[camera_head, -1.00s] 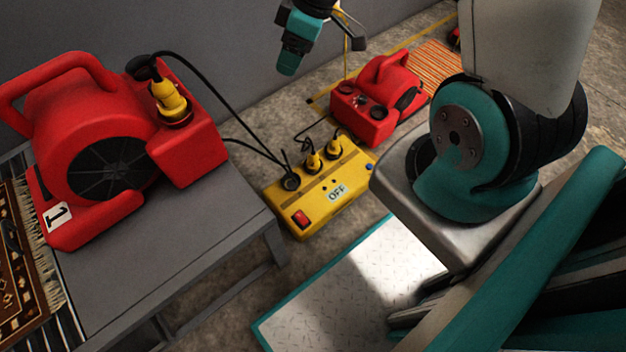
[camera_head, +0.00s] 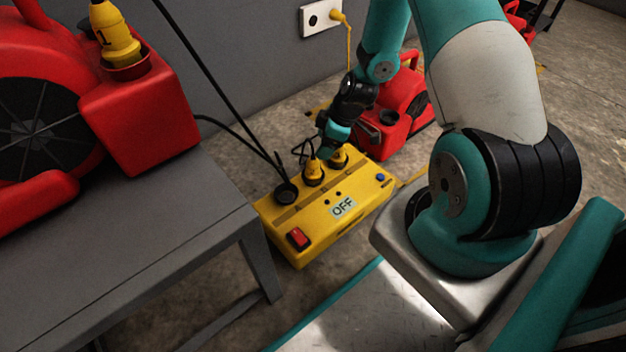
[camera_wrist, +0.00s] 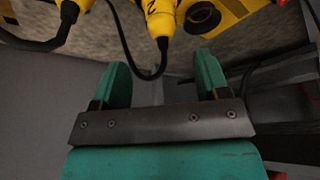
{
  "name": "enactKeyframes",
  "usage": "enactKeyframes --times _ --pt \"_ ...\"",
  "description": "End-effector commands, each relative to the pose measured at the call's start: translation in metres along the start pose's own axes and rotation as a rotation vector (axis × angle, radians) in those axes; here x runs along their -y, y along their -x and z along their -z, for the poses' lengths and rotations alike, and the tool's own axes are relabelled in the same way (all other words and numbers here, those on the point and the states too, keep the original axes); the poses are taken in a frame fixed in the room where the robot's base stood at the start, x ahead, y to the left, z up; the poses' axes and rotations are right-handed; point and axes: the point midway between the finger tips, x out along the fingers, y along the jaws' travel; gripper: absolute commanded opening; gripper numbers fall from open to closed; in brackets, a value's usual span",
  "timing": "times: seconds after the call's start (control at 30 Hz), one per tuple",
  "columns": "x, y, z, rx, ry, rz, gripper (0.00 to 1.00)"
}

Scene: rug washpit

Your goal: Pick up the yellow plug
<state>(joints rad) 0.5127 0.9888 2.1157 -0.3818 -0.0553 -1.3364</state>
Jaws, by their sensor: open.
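Several yellow plugs show. Two stand in the yellow power box (camera_head: 318,222) on the floor: a nearer yellow plug (camera_head: 313,173) and another yellow plug (camera_head: 339,157) beside it, partly behind my gripper. A yellow plug (camera_head: 115,38) also stands in the red blower on the table, and a yellow plug (camera_head: 337,15) sits at the wall outlet. My gripper (camera_head: 333,140) is just above the power box plugs. In the wrist view my gripper (camera_wrist: 163,72) is open with nothing between its teal fingers; a yellow plug marked 2 (camera_wrist: 160,18) lies beyond them, its black cord hanging between.
The red blower (camera_head: 140,115) sits on a grey table (camera_head: 150,245) at left. Another red machine (camera_head: 383,135) stands behind the box. Black cords loop near my gripper.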

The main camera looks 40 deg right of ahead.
Motion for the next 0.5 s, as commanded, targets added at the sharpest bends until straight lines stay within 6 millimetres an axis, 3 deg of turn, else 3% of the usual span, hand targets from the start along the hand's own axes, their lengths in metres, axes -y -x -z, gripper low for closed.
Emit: enactKeyframes --times 0.03,0.1,0.5 --pt "0.0 -0.018 -0.003 0.0 0.002 0.0 0.68" --pt "0.0 -0.029 -0.002 0.0 0.001 0.0 0.68" --pt "0.001 -0.055 -0.003 0.0 0.0 0.0 0.68"
